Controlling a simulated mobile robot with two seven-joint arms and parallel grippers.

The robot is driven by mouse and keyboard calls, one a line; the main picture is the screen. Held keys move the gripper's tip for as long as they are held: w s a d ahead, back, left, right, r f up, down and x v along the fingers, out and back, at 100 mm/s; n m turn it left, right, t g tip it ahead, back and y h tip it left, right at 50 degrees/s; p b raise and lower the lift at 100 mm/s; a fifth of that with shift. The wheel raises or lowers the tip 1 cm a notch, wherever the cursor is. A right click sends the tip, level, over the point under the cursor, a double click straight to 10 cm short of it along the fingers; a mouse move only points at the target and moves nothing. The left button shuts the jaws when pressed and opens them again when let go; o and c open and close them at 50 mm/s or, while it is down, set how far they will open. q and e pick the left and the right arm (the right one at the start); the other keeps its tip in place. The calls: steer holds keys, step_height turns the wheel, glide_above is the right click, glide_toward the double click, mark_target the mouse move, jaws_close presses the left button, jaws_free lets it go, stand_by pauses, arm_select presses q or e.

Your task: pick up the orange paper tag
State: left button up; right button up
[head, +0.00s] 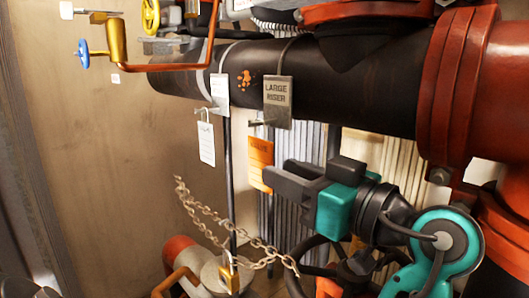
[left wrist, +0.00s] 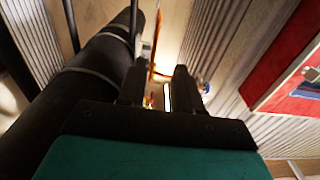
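The orange paper tag (head: 260,157) hangs below the black pipe in the head view, to the left of my left gripper (head: 274,175). The gripper's dark fingers point left and overlap the tag's lower right edge in the picture. In the left wrist view my left gripper (left wrist: 160,67) is open, with a clear gap between its fingers. A thin orange strip, seemingly the tag seen edge-on (left wrist: 155,45), shows beyond and between the fingertips. I cannot tell whether a finger touches it. My right gripper is not in view.
The black pipe (head: 330,85) carries a "LARGE RISER" plate (head: 277,100) just above the orange tag. White tags (head: 206,143) hang to the left. A chain (head: 215,225) with a brass padlock (head: 229,275) hangs below. A dark handwheel (head: 300,265) stands under my gripper. Red flanges (head: 460,80) block the right.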

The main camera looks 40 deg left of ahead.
mark_target(260, 158)
arm_select(q)
steer(key=a, duration=0.2)
steer(key=w+a+p, duration=0.1)
steer(key=a, duration=0.4)
steer(key=shift+w+r, duration=0.2)
steer(key=shift+r, duration=0.05)
jaws_close()
